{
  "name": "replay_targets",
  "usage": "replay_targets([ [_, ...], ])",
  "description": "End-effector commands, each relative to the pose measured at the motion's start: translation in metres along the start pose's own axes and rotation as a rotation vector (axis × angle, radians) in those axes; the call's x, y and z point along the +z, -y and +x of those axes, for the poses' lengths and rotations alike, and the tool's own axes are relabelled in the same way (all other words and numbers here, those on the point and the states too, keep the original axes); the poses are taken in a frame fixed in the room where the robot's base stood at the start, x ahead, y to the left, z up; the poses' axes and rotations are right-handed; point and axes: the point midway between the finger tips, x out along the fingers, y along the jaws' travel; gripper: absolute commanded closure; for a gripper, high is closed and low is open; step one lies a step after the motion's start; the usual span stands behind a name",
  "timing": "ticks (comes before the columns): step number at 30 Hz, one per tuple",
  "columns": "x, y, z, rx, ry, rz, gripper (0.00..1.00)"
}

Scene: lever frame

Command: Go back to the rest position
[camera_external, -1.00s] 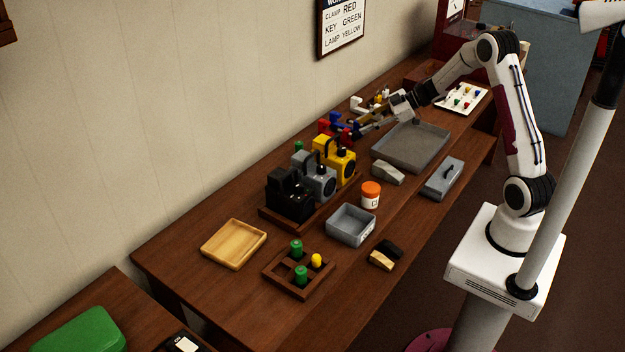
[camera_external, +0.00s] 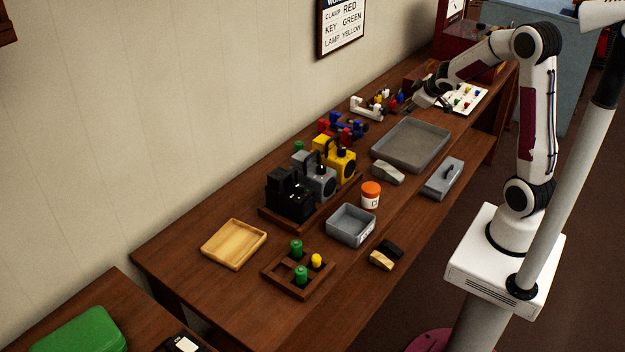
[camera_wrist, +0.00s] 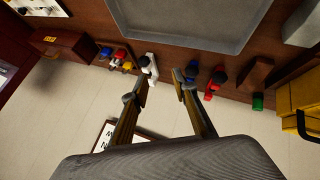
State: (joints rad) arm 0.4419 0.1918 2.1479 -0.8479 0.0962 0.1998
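My gripper (camera_external: 430,100) is over the far part of the bench, between the white clamp-like piece and the white board with coloured pegs. In the wrist view my gripper (camera_wrist: 160,92) shows two fingers set apart, with nothing between them. The white piece (camera_wrist: 149,68) appears just past the fingertips, and a blue piece (camera_wrist: 191,70) and a red piece (camera_wrist: 215,84) lie to the right of it. Whether the fingertips are close to any of these is hard to tell.
A grey tray (camera_external: 447,136) lies near the arm. Yellow, grey and black lantern-like units (camera_external: 334,160) stand in a wooden rack. A grey bin (camera_external: 350,238), an orange jar (camera_external: 370,195) and a peg tray (camera_external: 270,268) are nearer. A wall sign (camera_external: 341,28) hangs behind.

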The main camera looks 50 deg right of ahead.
Motion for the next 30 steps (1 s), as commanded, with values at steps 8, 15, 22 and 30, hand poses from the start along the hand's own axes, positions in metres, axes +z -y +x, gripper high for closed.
replay_targets([
  [8,0.041,0.022,-0.063,0.004,0.159,0.108,0.72],
  [15,0.073,0.057,-0.115,-0.047,0.265,0.185,0.72],
  [22,0.097,0.096,-0.164,-0.124,0.331,0.244,0.72],
  [30,0.118,0.143,-0.216,-0.229,0.359,0.291,0.72],
])
